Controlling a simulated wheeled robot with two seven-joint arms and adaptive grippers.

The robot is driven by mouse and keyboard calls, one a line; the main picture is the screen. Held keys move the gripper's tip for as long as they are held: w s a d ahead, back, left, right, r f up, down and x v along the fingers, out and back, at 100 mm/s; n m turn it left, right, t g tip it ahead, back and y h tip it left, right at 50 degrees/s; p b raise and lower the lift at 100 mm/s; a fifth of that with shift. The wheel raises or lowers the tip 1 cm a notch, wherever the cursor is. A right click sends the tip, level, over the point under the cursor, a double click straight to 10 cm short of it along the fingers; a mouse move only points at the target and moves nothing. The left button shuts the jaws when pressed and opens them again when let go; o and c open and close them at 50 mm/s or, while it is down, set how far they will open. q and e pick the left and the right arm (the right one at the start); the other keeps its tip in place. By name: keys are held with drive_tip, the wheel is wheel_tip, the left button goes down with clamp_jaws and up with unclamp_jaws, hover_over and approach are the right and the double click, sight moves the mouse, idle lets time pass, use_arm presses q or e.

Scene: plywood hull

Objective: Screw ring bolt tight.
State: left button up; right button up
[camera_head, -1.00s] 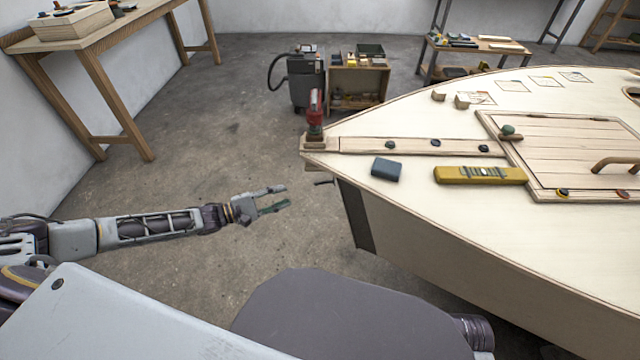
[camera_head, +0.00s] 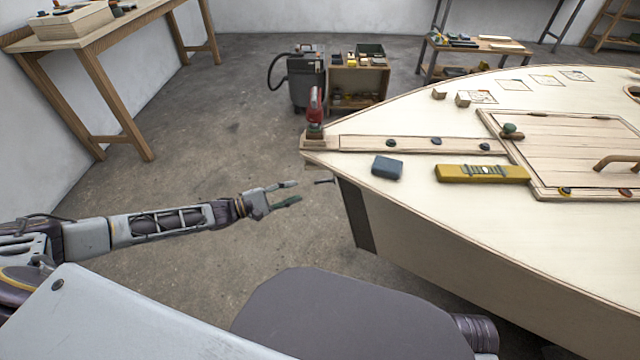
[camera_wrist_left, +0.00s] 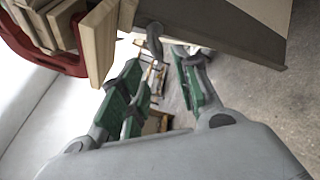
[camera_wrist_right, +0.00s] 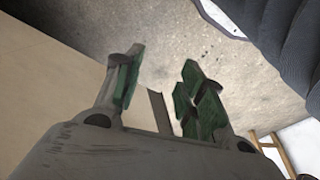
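The ring bolt (camera_head: 324,181) is a small dark piece sticking out of the hull's bow, below the deck tip. In the left wrist view its dark ring (camera_wrist_left: 154,40) shows just beyond my fingertips, roughly between their lines. My left gripper (camera_head: 292,193) is open and empty, a short way left of the bolt and apart from it. Its green-padded fingers (camera_wrist_left: 160,75) also show spread in the left wrist view. My right gripper (camera_wrist_right: 160,75) is open and empty, seen only in its wrist view, with the floor and a pale panel beyond.
The plywood hull (camera_head: 400,230) fills the right side. A red clamp (camera_head: 315,105) stands on its bow tip. A blue-grey block (camera_head: 387,167) and a yellow tool (camera_head: 481,173) lie on deck. A wooden bench (camera_head: 90,45) stands back left. Floor around my left arm is clear.

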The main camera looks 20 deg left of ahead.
sight(323, 181)
use_arm(q)
drive_tip(key=b+x, duration=0.2)
drive_tip(key=x, duration=0.6)
drive_tip(key=shift+w+d+f, duration=0.1)
drive_tip(key=shift+w+d, duration=0.7)
drive_tip(key=shift+d, duration=0.05)
use_arm(e)
drive_tip(key=shift+a+t+y, duration=0.3)
drive_tip(key=shift+a+t, duration=0.1)
drive_tip(key=shift+a, duration=0.1)
use_arm(q)
drive_tip(key=shift+c, duration=0.4)
use_arm(e)
drive_tip(key=shift+w+r, duration=0.15)
use_arm(q)
drive_tip(key=shift+s, duration=0.1)
clamp_jaws()
use_arm(e)
drive_tip(key=shift+a+r, duration=0.1)
